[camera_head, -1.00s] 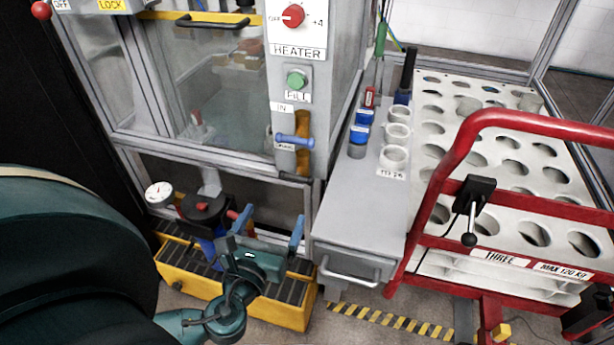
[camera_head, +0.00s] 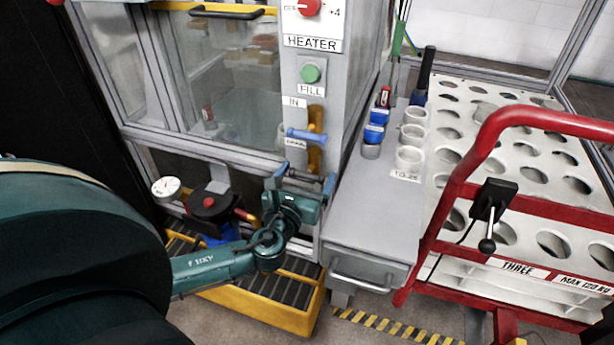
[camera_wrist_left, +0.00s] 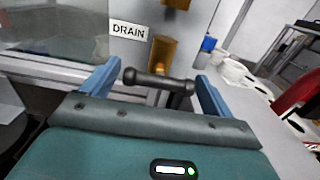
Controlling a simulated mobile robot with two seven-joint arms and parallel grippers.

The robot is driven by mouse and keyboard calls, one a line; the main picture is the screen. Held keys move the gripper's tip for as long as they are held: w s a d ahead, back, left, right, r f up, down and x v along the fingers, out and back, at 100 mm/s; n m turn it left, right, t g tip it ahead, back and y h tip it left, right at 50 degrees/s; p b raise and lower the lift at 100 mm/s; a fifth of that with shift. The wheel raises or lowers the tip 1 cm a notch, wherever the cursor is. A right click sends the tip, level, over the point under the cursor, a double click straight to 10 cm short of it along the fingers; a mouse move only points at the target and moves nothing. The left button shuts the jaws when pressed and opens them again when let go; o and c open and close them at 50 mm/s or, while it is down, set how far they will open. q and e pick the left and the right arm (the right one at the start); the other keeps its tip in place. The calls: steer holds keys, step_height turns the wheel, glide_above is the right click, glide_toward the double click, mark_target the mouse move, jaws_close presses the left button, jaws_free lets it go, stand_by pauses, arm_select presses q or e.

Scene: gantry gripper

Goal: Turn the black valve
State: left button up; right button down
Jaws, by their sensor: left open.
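The black valve (camera_wrist_left: 160,80) has a bar-shaped handle on a short stem below the DRAIN label in the left wrist view. It lies roughly level across the space between my left gripper's (camera_wrist_left: 157,72) two blue fingers, with a gap on each side. My left gripper (camera_head: 306,172) is open and holds nothing. In the head view it is at the lower part of the heater column, and the black valve (camera_head: 303,176) shows only as a small dark bar between the fingers. I cannot tell the exact depth of the fingers around the handle. My right gripper is not in view.
A blue valve handle (camera_head: 307,136) sits just above my left gripper on the column. A black pump with a red knob (camera_head: 209,202) and a yellow grated tray (camera_head: 270,315) are below left. A grey bench (camera_head: 365,230) and a red-railed cart (camera_head: 455,190) stand right.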

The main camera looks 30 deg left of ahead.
arm_select(q)
steer(key=shift+w, duration=0.3)
steer(key=shift+c, duration=0.6)
steer(key=c, duration=0.5)
steer(key=shift+c, duration=0.2)
